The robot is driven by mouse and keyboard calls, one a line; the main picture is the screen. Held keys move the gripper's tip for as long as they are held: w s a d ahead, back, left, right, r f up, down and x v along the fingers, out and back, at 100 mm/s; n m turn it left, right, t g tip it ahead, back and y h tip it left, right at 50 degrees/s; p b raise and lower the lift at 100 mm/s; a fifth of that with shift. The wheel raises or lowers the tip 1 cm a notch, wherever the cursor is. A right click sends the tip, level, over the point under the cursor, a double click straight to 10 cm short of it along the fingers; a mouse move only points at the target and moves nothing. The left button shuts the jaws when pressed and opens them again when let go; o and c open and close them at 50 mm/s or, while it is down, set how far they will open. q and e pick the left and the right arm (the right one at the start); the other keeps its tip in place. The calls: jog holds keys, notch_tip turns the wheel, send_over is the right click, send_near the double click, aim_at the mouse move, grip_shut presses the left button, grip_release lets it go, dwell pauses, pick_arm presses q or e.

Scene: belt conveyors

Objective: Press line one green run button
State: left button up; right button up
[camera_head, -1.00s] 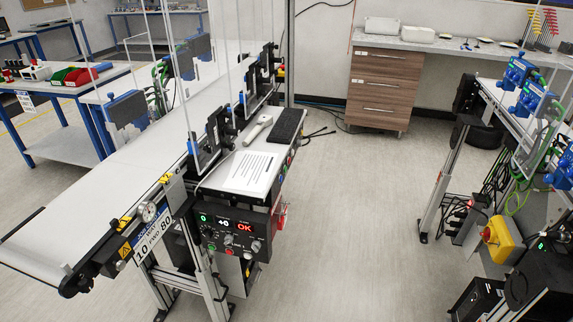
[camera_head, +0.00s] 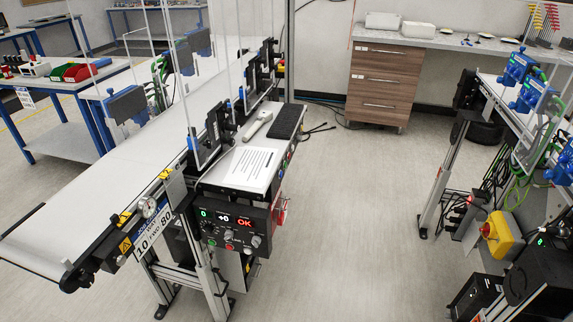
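A dark control panel (camera_head: 232,228) is mounted on the front of the left belt conveyor (camera_head: 95,190), under a small shelf. Its displays show a green 0, a white +0 and a red OK. A small green button (camera_head: 211,242) appears at the panel's lower left, with a small red button (camera_head: 229,246) to its right. They are tiny, and any writing beside them is unreadable. A white label (camera_head: 155,238) with 10 and 80 is on the conveyor's frame left of the panel. Neither of my grippers is in view.
A paper sheet (camera_head: 251,167), a pale handheld device (camera_head: 257,125) and a black pad (camera_head: 287,122) lie on the shelf. A second conveyor stands at the right, with a yellow box bearing a red knob (camera_head: 488,230) below. The floor (camera_head: 350,220) between is clear.

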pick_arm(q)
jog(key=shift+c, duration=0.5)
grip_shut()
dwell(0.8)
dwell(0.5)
